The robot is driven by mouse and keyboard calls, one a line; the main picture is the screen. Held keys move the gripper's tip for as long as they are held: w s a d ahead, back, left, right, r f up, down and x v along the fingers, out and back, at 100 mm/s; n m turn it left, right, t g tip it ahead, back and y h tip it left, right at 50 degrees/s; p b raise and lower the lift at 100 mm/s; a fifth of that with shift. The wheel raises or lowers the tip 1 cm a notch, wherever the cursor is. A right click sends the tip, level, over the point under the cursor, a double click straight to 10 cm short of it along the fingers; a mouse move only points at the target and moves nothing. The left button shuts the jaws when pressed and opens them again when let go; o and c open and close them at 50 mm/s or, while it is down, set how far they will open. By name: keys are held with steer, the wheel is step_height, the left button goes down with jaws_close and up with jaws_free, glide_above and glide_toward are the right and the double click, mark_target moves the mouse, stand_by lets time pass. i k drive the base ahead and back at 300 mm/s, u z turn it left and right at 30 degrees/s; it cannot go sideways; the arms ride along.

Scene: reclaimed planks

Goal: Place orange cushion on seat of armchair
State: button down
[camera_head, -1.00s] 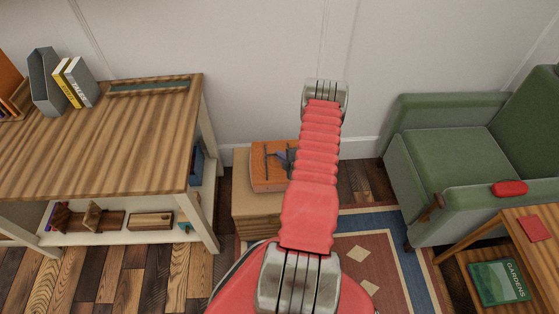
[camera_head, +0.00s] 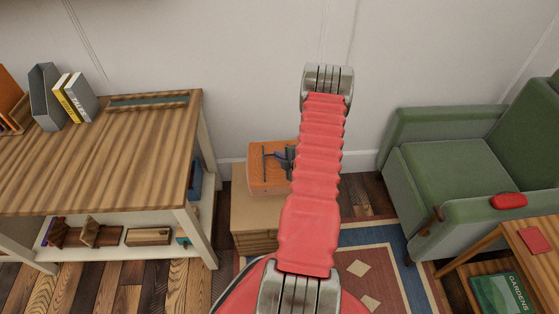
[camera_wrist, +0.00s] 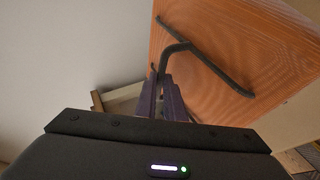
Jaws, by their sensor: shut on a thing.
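The orange cushion (camera_head: 262,183) is a thick square block with a dark handle on its face. It is over the low wooden cabinet in the head view and fills the upper right of the wrist view (camera_wrist: 225,40). My gripper (camera_head: 284,160) is shut on the dark handle; its purple fingers (camera_wrist: 165,85) close around it in the wrist view. The cushion seems slightly raised off the cabinet top, though the gap is hard to judge. The green armchair (camera_head: 405,170) is at the right; its seat (camera_head: 455,172) is empty.
The low wooden cabinet (camera_head: 255,215) stands below the cushion. A wooden workbench (camera_head: 90,165) with books (camera_head: 75,97) is at the left. A small side table (camera_head: 535,240) stands before the armchair. A red object (camera_head: 509,201) lies on the chair's near armrest. A patterned rug (camera_head: 385,265) covers the floor.

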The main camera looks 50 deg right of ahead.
mark_target(453, 177)
steer(key=z, duration=0.05)
steer(key=k, duration=1)
steer(key=u, duration=0.05)
